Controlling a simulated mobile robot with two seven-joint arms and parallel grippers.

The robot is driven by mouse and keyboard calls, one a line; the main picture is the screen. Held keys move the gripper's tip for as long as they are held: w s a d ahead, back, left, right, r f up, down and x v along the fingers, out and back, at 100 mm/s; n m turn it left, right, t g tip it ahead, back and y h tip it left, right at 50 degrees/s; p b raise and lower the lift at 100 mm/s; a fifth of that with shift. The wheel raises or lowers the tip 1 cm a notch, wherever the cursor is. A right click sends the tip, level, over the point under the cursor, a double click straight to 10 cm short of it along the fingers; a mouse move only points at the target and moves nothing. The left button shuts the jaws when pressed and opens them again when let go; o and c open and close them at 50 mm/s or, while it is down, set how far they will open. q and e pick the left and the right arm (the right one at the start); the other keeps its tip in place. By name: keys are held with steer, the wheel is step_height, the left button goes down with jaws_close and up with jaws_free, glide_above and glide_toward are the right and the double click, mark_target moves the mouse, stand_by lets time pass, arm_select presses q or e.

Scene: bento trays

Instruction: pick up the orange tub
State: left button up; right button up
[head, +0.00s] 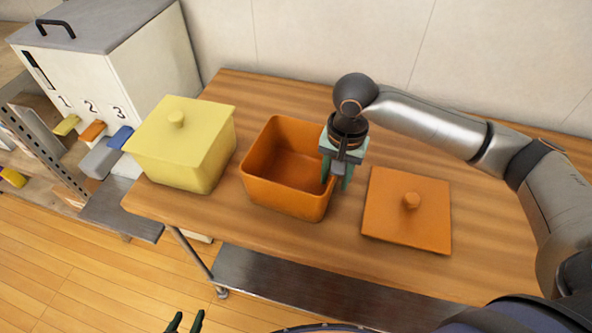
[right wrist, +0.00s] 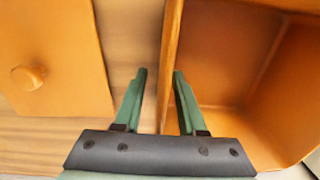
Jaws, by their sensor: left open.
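The orange tub (head: 262,185) stands open and empty on the wooden table, in the middle of the head view. Its lid (head: 390,215), flat and orange with a round knob, lies to the right of it. My right gripper (head: 335,186) points down at the tub's right wall. In the right wrist view its open fingers (right wrist: 160,76) straddle the tub wall (right wrist: 171,50), one inside and one outside, with a gap on the outer side. My left gripper (head: 185,322) is open and empty at the bottom edge of the head view, away from the tub.
A yellow lidded tub (head: 180,150) stands close to the left of the orange tub. A white dispenser (head: 120,65) with numbered, coloured levers stands beyond it at the left. The table (head: 480,245) has bare wood around the lid. A wall runs behind.

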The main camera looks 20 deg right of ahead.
jaws_close()
stand_by(1.4)
